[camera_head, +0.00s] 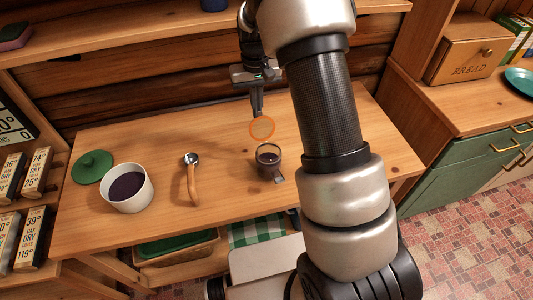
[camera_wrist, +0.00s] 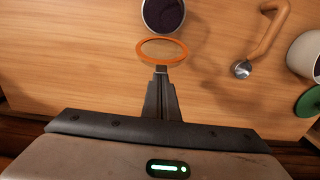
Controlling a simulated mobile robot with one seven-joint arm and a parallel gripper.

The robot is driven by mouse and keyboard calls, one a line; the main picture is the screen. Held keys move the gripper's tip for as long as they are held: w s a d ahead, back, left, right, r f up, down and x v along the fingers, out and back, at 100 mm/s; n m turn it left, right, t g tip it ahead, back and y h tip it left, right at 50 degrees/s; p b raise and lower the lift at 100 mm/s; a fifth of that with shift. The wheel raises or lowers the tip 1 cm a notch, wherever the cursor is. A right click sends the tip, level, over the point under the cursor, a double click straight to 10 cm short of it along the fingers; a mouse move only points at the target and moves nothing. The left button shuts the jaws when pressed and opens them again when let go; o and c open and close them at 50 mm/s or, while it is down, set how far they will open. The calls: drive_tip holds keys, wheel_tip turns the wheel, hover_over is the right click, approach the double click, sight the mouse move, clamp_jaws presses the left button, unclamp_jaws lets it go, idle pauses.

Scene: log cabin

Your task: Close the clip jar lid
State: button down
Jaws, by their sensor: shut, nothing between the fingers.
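The clip jar (camera_head: 268,158) is a small glass jar with dark contents, standing on the wooden table right of centre in the head view. Its round lid with an orange ring (camera_head: 262,127) stands tilted open behind the jar's mouth. In the wrist view the jar (camera_wrist: 163,14) is at the top edge, partly cut off, and the orange ring (camera_wrist: 162,52) lies between it and my fingers. My gripper (camera_head: 257,112) is shut and empty, its fingertips just behind the lid. In the wrist view the fingertips (camera_wrist: 162,72) appear close to the ring's edge; I cannot tell whether they touch.
A wooden-handled scoop (camera_head: 192,180) lies left of the jar. A white pot (camera_head: 127,188) with dark contents and a green lid (camera_head: 93,167) stand farther left. A shelf (camera_head: 150,35) runs above the table's back. The table right of the jar is clear.

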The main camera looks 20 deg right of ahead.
sight(262, 125)
drive_tip(key=shift+s+d+b, duration=0.2)
drive_tip(key=shift+s+b, duration=0.1)
drive_tip(key=shift+s, duration=1.85)
drive_tip(key=shift+w+r+p, duration=0.1)
drive_tip(key=shift+r+p, duration=2.1)
drive_tip(key=shift+r, duration=0.9)
drive_tip(key=s+r+t+p, duration=0.2)
drive_tip(key=s+r, duration=0.3)
drive_tip(key=r, duration=0.7)
drive_tip(key=s+r+t+p, duration=0.3)
drive_tip(key=s+r+p, duration=0.1)
drive_tip(key=s+r, duration=1)
drive_tip(key=s, duration=0.4)
drive_tip(key=shift+s+a+t, duration=0.2)
drive_tip(key=shift+s+t, duration=0.1)
drive_tip(key=shift+w, duration=0.1)
